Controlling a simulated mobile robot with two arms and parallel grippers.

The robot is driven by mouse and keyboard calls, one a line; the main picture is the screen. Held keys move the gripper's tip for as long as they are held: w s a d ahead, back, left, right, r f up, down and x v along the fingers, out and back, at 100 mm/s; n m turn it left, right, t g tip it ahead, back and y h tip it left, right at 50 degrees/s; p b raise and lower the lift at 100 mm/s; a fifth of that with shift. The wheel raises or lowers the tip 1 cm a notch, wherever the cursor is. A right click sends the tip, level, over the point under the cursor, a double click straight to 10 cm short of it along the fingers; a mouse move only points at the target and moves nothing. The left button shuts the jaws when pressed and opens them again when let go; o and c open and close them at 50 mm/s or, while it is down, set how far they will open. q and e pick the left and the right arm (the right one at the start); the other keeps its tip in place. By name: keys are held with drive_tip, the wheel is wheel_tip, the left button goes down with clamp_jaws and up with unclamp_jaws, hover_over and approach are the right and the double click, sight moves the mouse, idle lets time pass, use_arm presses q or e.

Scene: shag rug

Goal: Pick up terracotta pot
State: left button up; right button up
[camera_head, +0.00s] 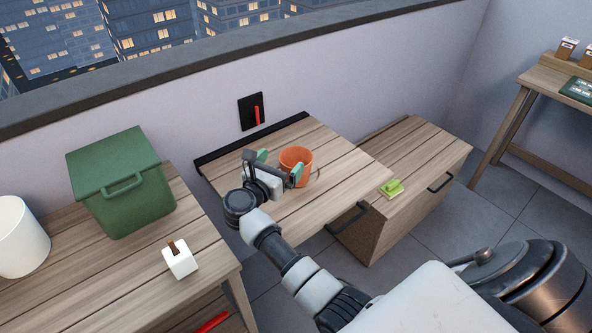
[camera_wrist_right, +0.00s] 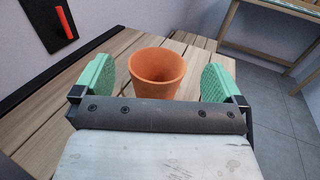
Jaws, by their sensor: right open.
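The terracotta pot (camera_head: 299,156) stands upright and empty on the fold-down wooden shelf (camera_head: 330,150) against the wall. My right gripper (camera_head: 280,167) is open at the near left side of the pot, its green finger pads apart. In the right wrist view the pot (camera_wrist_right: 156,75) appears between the two open pads (camera_wrist_right: 158,84), with a visible gap on each side. The pot's lower part is hidden there by the gripper body. My left gripper is not in view.
A green lidded bin (camera_head: 120,185), a white bucket (camera_head: 18,238) and a small white block (camera_head: 179,260) are on the left table. A lime-green item (camera_head: 391,188) lies on the wooden cabinet (camera_head: 425,165) at right. A red-handled switch (camera_head: 252,111) is on the wall.

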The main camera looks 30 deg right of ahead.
drive_tip(key=b, duration=0.5)
approach(303, 158)
drive_tip(key=shift+s+a+f, duration=0.2)
drive_tip(key=shift+a, duration=0.3)
drive_tip(key=shift+s+a+f, duration=0.15)
drive_tip(key=shift+s+a, duration=0.05)
drive_tip(key=shift+a, duration=0.3)
drive_tip(key=shift+w+d+r+p, duration=0.2)
drive_tip(key=shift+d+r+p, duration=0.2)
drive_tip(key=shift+p, duration=0.15)
drive_tip(key=x, duration=0.6)
drive_tip(key=shift+w+d, duration=0.1)
drive_tip(key=shift+d, duration=0.2)
drive_tip(key=shift+c, duration=0.5)
drive_tip(key=c, duration=0.5)
drive_tip(key=shift+c, duration=0.3)
drive_tip(key=shift+r, duration=0.1)
